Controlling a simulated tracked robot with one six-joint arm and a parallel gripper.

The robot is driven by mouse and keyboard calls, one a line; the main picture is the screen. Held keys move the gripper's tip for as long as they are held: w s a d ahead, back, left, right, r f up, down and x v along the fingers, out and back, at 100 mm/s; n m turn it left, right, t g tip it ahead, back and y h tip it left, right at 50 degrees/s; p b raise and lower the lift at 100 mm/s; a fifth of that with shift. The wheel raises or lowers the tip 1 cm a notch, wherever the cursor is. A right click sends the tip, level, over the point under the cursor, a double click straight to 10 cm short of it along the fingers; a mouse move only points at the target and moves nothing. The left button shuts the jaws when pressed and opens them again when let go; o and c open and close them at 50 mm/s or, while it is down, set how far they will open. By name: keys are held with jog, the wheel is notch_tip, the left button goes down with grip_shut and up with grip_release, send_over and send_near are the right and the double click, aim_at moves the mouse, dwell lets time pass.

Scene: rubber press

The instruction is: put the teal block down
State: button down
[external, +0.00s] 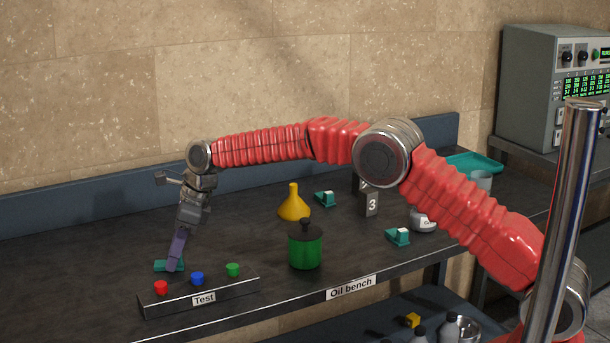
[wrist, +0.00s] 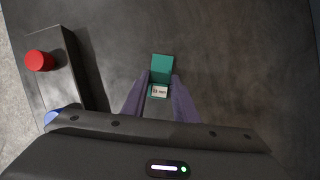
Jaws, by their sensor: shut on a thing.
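The teal block (external: 161,266) is at the left end of the dark bench, just behind the Test box. My gripper (external: 175,264) points down and is shut on it. In the wrist view the teal block (wrist: 162,68) shows between the two purple fingers of my gripper (wrist: 160,86), with a small white label on its near part. The block is at or very close to the bench top; I cannot tell whether it touches. The fingers hide part of its sides.
The Test box (external: 204,298) with red, blue and green buttons stands just in front. A green container (external: 305,250), a yellow funnel (external: 293,204) and two other teal blocks (external: 325,198) (external: 398,237) are to the right. The bench left of the block is clear.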

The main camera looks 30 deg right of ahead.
jog(key=c, duration=1.4)
grip_release()
jog(key=shift+r, duration=0.1)
jog(key=v, duration=1.1)
jog(key=shift+d+r, duration=0.25)
jog(key=shift+r, duration=0.1)
